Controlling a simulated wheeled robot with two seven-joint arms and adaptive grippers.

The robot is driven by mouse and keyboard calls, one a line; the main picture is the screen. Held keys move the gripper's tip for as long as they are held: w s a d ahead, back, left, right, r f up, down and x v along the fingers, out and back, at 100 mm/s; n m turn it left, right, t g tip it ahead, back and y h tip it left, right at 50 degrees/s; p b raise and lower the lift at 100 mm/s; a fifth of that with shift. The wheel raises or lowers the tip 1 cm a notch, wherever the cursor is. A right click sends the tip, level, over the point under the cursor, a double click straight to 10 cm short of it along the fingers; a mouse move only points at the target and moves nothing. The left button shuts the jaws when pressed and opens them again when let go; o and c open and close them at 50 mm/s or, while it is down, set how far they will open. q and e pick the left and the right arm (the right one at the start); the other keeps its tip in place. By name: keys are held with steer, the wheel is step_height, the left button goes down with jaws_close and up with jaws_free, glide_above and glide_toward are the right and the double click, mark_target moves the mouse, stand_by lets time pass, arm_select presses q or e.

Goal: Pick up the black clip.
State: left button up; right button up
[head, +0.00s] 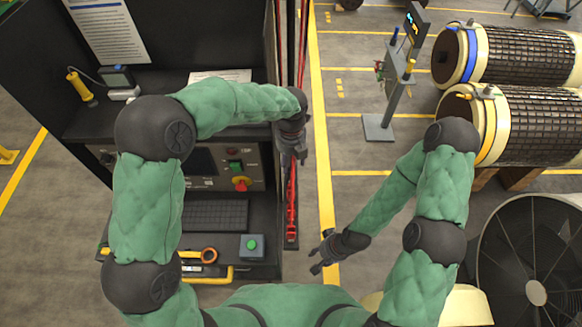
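I cannot make out the black clip for certain; dark small parts near the red cables (291,205) are too small to tell. My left gripper (291,157) points down beside the black cabinet, in front of the dark strip where the red cables hang. Its fingers are small and partly merge with the cables, so I cannot tell whether they hold anything. My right gripper (319,263) hangs low over the floor near the yellow line, with its fingers apart and nothing between them.
The black cabinet's keyboard (216,215) and button box (252,246) are at left. A grey post stand (393,100) stands at upper right. Two mesh-wrapped rotors (530,55) (540,122) and a large fan (536,262) fill the right. Floor between is clear.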

mark_target(291, 177)
arm_select(q)
step_height(291, 177, down, 10)
steer(key=shift+r+b, duration=0.1)
steer(key=shift+b, duration=0.2)
steer(key=shift+s, duration=0.1)
jaws_close()
